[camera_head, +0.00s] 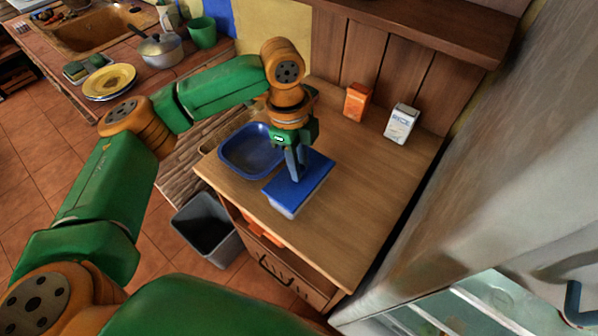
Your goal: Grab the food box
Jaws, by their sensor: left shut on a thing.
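The food box (308,184) appears as a flat box with a blue top and a pale side, on the wooden counter near its front left edge. My left gripper (295,176) points down onto the blue top and is shut on the box. The fingertips are partly hidden against the blue, so the exact grip spot is hard to see. My right gripper is out of view.
A blue basin (250,150) lies beside the box. An orange carton (357,102) and a white rice box (401,123) stand at the back of the counter. A grey bin (208,229) is on the floor. The counter's right part is clear.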

